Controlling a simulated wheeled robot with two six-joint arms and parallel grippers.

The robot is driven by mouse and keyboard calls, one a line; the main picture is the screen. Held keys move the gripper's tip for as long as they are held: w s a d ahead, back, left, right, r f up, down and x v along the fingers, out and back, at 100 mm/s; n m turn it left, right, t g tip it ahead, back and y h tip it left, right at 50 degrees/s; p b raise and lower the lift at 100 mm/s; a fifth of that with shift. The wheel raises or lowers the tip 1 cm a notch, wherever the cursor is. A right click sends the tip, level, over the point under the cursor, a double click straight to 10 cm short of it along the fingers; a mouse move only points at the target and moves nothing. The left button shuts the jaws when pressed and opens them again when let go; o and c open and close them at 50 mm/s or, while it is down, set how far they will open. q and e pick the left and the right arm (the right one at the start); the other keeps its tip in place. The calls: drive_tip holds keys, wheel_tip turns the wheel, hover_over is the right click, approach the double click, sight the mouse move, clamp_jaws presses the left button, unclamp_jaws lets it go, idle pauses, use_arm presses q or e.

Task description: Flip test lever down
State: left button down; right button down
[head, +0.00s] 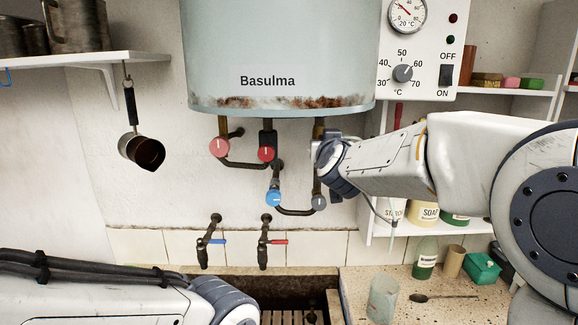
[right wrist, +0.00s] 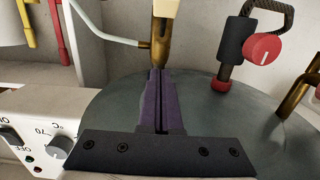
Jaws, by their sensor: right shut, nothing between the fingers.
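A cream part (right wrist: 165,8) sits beyond that fitting. I cannot single out the test lever; the gripper may hide it in the head view. My left gripper is not in view; only its arm shows.
Red knobs (head: 219,147), a blue knob (head: 273,198) and a grey knob (head: 318,203) sit on the pipes. A control panel (head: 421,90) is right of the boiler. Two taps stand over the trough (head: 265,285). A dark pan (head: 142,150) hangs left.

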drive_tip(key=s+a+f+n+g+y, duration=0.3)
drive_tip(key=s+a+f+g, duration=0.25)
drive_tip(key=s+f, duration=0.3)
drive_tip(key=s+a+f+n+g+y, duration=0.2)
drive_tip(key=s+a+f+g, duration=0.2)
drive_tip(key=s+a+f, duration=0.5)
use_arm(q)
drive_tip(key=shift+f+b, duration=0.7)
drive_tip(key=shift+b, duration=0.4)
use_arm(e)
drive_tip(key=s+d+f+g+h, duration=0.1)
drive_tip(key=s+d+f+g, duration=0.1)
drive_tip(key=s, duration=0.6)
drive_tip(key=s+d+f+n+g+h, duration=0.1)
drive_tip(key=s+d+f+g, duration=0.2)
drive_tip(key=s+d+f, duration=0.2)
drive_tip(key=s+d+f+n+g+h, duration=0.1)
drive_tip(key=s+d+f+g+h, duration=0.1)
drive_tip(key=s, duration=0.9)
wheel_tip(320, 180, down, 3)
drive_tip(key=shift+s+d+g, duration=0.25)
drive_tip(key=shift+d+g, duration=0.2)
drive_tip(key=shift+d, duration=0.6)
drive_tip(key=shift+s+r, duration=0.1)
drive_tip(key=shift+s, duration=0.05)
